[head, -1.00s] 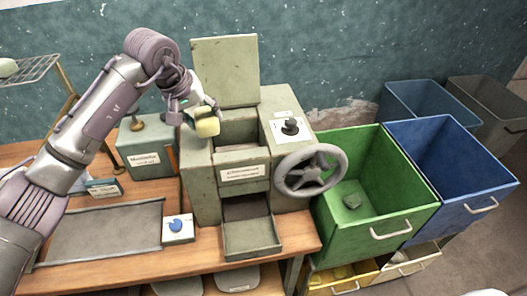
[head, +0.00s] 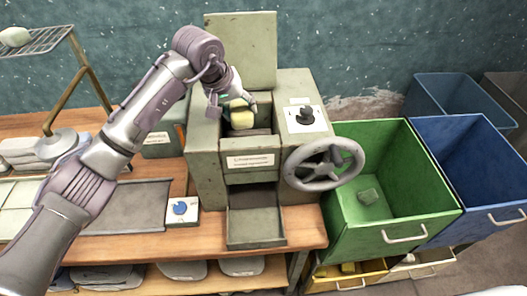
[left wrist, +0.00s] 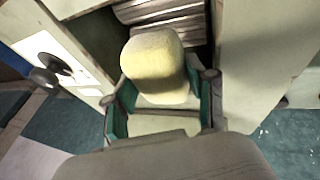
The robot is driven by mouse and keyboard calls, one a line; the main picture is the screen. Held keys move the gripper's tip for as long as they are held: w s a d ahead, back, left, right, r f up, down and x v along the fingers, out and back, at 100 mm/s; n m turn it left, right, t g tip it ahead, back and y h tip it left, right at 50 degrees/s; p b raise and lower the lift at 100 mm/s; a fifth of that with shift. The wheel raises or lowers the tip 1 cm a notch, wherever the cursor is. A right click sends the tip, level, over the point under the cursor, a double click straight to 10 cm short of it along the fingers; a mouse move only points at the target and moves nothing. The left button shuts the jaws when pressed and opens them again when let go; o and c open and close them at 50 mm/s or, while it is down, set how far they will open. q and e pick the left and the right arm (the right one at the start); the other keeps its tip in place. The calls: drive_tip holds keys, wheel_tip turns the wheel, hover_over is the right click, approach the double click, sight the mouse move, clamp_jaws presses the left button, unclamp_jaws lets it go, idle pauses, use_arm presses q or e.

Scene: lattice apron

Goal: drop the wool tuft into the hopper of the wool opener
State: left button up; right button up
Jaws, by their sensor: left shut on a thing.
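The wool tuft (head: 242,118) is a pale yellow, rounded lump. My left gripper (head: 238,106) is shut on it and holds it over the open hopper (head: 250,133) of the wool opener (head: 207,150). The left wrist view shows the tuft (left wrist: 158,62) between the green-padded fingers (left wrist: 160,100), with ribbed rollers (left wrist: 165,14) beyond it inside the hopper. The hopper's lid (head: 241,50) stands upright behind the opening. My right gripper is not in view.
A grey handwheel (head: 324,165) and a black knob (head: 305,114) are at the machine's right side. An open tray (head: 256,222) juts from its front. A green bin (head: 385,225) and a blue bin (head: 455,170) stand to the right.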

use_arm(q)
drive_tip(key=shift+s+a, duration=0.1)
drive_tip(key=o, duration=1)
drive_tip(key=shift+c, duration=0.2)
drive_tip(key=shift+a+r, duration=0.1)
drive_tip(key=shift+r, duration=0.45)
drive_tip(key=v, duration=1.1)
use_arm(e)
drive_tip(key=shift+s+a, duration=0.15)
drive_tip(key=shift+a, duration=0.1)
use_arm(q)
drive_tip(key=shift+s, duration=0.1)
